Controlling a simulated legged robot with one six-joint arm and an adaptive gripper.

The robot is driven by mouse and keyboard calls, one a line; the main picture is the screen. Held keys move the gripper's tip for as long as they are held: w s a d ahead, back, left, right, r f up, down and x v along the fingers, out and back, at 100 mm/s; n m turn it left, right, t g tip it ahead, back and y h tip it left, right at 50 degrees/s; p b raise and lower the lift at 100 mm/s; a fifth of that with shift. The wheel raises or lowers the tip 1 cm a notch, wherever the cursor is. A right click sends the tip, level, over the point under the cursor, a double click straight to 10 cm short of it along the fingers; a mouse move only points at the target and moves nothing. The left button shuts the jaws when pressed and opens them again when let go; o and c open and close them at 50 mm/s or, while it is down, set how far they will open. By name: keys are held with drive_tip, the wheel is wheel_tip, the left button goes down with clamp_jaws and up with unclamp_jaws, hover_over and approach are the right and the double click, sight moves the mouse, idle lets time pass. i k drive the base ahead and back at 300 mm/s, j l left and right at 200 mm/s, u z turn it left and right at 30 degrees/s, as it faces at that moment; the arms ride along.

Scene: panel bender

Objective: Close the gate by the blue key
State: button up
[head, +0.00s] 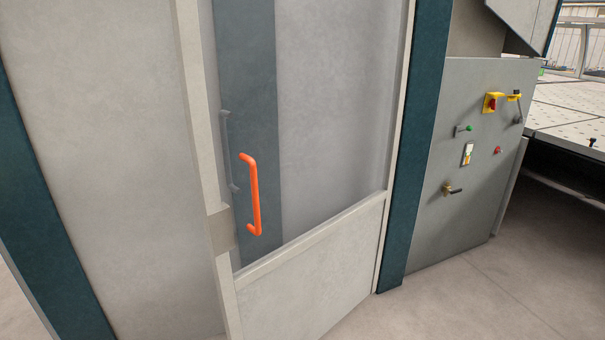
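The gate (320,265) stands in the middle of the head view, with a pale frame, a clear upper pane and a solid lower panel. An orange handle (254,195) is fixed upright near its left side. A beige plate (221,230) sits on the left frame post beside the handle. I cannot tell for certain whether the gate is fully shut. No blue key can be made out. My gripper is not in view.
A grey control panel (470,225) with a red-and-yellow switch (491,103), small buttons and a protruding lever (452,190) stands on the right. Dark teal posts (414,150) flank the gate. A perforated table (575,120) lies at far right. Floor (470,300) at lower right is clear.

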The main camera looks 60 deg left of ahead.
sight(300, 290)
drive_tip(key=k+j+u, duration=0.1)
drive_tip(key=j, duration=0.8)
drive_tip(key=k+j, duration=0.25)
drive_tip(key=j, duration=0.7)
drive_tip(key=k+j+u, duration=0.15)
drive_tip(key=j, duration=0.75)
drive_tip(key=k+j+u, duration=0.1)
drive_tip(key=j, duration=0.85)
drive_tip(key=j+u, duration=0.1)
drive_tip(key=j, duration=0.8)
drive_tip(key=k, duration=0.05)
